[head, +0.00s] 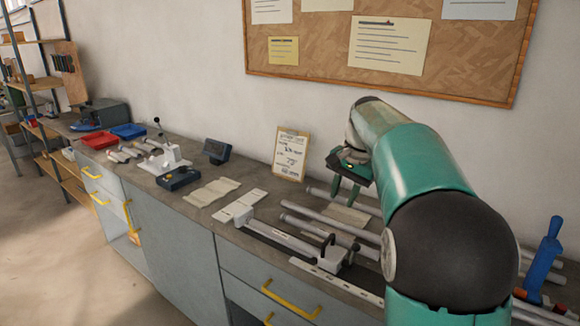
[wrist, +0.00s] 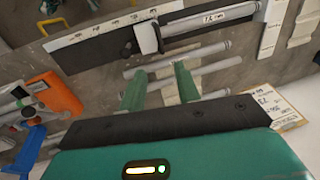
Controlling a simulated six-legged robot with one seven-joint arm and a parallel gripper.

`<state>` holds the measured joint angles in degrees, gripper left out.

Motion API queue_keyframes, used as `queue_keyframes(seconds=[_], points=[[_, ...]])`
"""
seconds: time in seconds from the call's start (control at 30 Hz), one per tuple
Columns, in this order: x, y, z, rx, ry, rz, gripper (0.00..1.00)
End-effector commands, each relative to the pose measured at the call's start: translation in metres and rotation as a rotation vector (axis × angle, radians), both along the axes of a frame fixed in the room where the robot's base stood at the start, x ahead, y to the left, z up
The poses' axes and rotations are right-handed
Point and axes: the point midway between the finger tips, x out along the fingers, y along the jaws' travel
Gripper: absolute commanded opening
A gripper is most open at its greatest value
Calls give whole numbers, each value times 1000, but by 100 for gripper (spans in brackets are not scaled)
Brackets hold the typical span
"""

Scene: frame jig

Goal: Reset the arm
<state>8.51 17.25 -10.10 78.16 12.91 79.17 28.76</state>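My gripper (head: 344,192) hangs above the bench at the right, its green fingers pointing down. In the wrist view my gripper (wrist: 158,82) has its two green fingers apart, with nothing seen between them but the bench and grey tubes beyond. The fingers appear clear of the tubes (head: 330,220) lying on the bench below. A jig (head: 285,238) with a tube along it lies at the front of the bench; it also shows in the wrist view (wrist: 147,38).
A clipboard (head: 291,154) leans on the wall behind the gripper. A blue-handled tool (head: 544,255) stands at the right. A lever press (head: 165,158), a small display (head: 216,150), and red (head: 98,138) and blue (head: 129,131) trays stand leftward. An orange object (wrist: 55,95) shows in the wrist view.

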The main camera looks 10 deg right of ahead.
Motion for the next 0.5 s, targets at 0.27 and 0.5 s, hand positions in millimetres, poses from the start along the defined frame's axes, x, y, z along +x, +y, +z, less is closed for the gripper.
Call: queue_keyframes(seconds=[0.27, 0.5], points=[[-36, 22, 15, -25, -54, 88, 32], [-106, 59, 22, -93, -147, 264, 32]])
